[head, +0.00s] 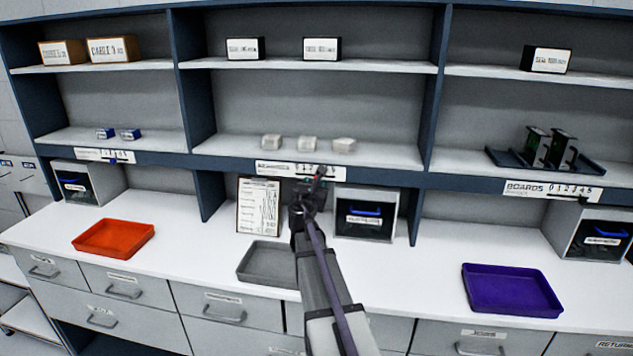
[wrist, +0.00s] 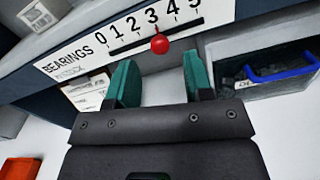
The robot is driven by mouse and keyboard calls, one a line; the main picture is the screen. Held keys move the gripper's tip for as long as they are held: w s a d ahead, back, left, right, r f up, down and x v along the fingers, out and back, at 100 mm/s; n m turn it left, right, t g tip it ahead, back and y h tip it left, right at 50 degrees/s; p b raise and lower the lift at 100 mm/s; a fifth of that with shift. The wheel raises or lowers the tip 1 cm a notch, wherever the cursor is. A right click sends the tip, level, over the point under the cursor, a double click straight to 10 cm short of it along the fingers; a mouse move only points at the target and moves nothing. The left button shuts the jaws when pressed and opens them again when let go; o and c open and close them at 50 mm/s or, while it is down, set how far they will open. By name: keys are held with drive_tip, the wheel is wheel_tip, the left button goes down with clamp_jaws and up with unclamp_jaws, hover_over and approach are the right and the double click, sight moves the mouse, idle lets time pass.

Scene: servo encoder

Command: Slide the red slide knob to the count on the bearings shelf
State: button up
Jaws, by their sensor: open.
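The red slide knob (wrist: 160,44) sits on the slot of the white BEARINGS scale (wrist: 75,53), about under the 3. The scale also shows on the shelf edge in the head view (head: 275,168), partly hidden by my gripper. My gripper (wrist: 160,80) is open, its two green fingers pointing at the scale. The knob appears just beyond the gap between the fingertips, not gripped. On the bearings shelf (head: 220,150), three small pale boxes stand in a row: left (head: 271,142), middle (head: 307,143) and right (head: 344,145). My gripper also shows in the head view (head: 318,178).
A grey tray (head: 255,268), an orange tray (head: 113,238) and a purple tray (head: 510,290) lie on the white counter. A BOARDS scale (head: 553,191) is at right.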

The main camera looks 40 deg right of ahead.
drive_tip(key=v, duration=0.6)
